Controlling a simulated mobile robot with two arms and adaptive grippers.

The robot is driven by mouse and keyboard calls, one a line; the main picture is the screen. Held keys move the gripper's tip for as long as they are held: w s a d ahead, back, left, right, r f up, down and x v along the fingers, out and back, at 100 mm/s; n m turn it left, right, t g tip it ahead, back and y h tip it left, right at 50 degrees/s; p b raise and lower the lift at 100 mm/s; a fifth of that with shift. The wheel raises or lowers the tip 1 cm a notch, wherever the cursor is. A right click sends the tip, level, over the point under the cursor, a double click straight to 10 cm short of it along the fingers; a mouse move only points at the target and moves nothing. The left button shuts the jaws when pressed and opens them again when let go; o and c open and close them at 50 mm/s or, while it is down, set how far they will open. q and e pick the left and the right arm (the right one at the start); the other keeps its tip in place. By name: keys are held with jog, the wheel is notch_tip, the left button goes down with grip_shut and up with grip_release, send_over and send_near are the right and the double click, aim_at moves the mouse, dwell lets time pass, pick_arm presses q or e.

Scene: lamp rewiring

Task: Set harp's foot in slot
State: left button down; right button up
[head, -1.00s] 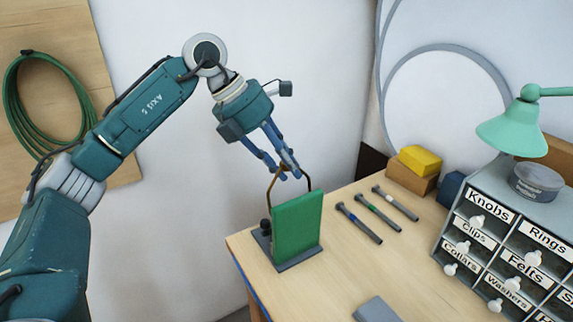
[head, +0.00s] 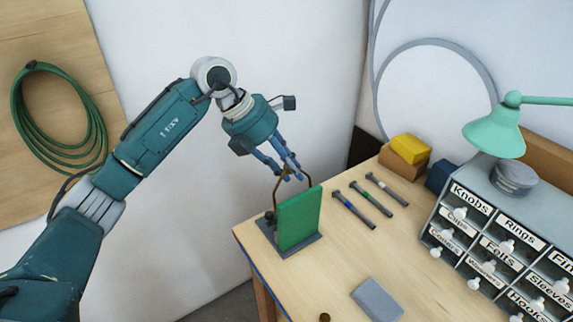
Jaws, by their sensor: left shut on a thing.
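The harp (head: 310,182) is a thin brass-coloured wire loop. My left gripper (head: 292,174) is shut on its top, pointing down from the upper left. The harp stands upright behind a green panel (head: 299,218), which sits on a dark flat base (head: 303,246) near the table's left corner. The panel hides the harp's lower part, so I cannot tell whether its foot is in a slot. My right gripper does not show.
Several slim tools, among them a blue-banded one (head: 356,210), lie right of the panel. A grey block (head: 377,299) lies in front. A labelled drawer cabinet (head: 490,245) and a green lamp (head: 494,135) stand at right. The table's middle is clear.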

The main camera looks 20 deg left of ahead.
pick_arm(q)
jog(key=shift+f, duration=0.2)
jog(key=shift+a+f, duration=0.1)
jog(key=shift+f, duration=0.05)
jog(key=shift+f+b, duration=0.9)
jog(key=shift+f, duration=0.15)
jog(key=shift+f+b, duration=0.25)
jog(key=shift+b, duration=0.05)
dwell(0.5)
jog(key=c, duration=1.4)
grip_release()
jog(key=shift+c, duration=0.2)
jog(key=shift+f, duration=0.1)
jog(key=v, duration=1.2)
